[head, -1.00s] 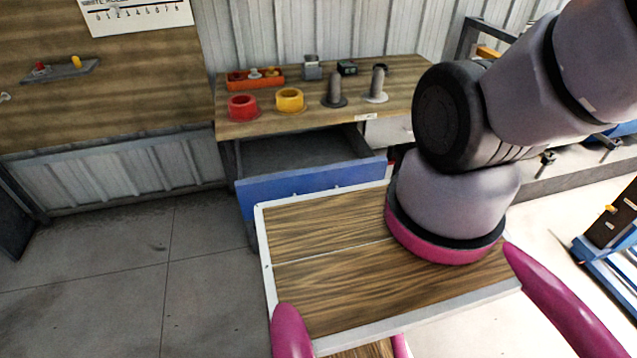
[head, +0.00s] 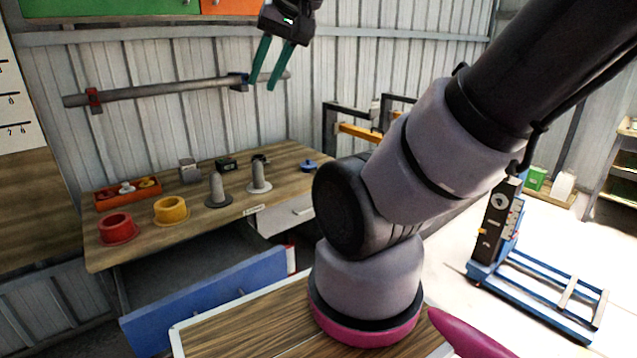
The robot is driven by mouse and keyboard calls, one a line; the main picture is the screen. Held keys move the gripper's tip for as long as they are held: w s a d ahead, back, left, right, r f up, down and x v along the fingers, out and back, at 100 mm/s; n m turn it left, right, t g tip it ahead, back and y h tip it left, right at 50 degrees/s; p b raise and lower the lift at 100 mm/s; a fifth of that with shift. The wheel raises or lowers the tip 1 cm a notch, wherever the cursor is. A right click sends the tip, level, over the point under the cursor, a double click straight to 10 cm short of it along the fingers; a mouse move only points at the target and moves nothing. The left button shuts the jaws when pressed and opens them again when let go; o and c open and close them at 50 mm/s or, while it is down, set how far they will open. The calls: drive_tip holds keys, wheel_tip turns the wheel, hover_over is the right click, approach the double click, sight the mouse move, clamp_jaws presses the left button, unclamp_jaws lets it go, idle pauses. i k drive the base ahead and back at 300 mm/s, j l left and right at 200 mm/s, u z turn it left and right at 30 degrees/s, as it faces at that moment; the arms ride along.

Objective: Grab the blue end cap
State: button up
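A small blue cap (head: 308,166) with a raised knob lies on the wooden workbench (head: 150,234), near its back right corner, beside my arm in the picture. It looks like the blue end cap. My gripper (head: 262,86) is high at the top of the head view, in front of the corrugated wall. Its two green fingers point down and stand apart with nothing between them. It is well above and to the left of the blue cap in the picture, not touching it.
The bench holds a red ring (head: 117,228), a yellow ring (head: 171,210), two grey spindles (head: 217,190) and an orange tray (head: 128,192). A blue-fronted drawer (head: 205,300) stands open below. A horizontal pipe (head: 165,90) runs along the wall behind my gripper.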

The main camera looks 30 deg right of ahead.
sight(305, 166)
drive_tip(key=z, duration=0.8)
drive_tip(key=u, duration=0.5)
drive_tip(key=i+l+u, duration=0.15)
drive_tip(key=l+u, duration=0.15)
drive_tip(key=i+l+u, duration=0.1)
drive_tip(key=l+u, duration=0.15)
drive_tip(key=l, duration=0.15)
drive_tip(key=i+l+u, duration=0.1)
drive_tip(key=l+u, duration=0.2)
drive_tip(key=i+l+u, duration=0.1)
drive_tip(key=l, duration=1)
drive_tip(key=l+u, duration=0.1)
drive_tip(key=l, duration=1)
drive_tip(key=i, duration=0.1)
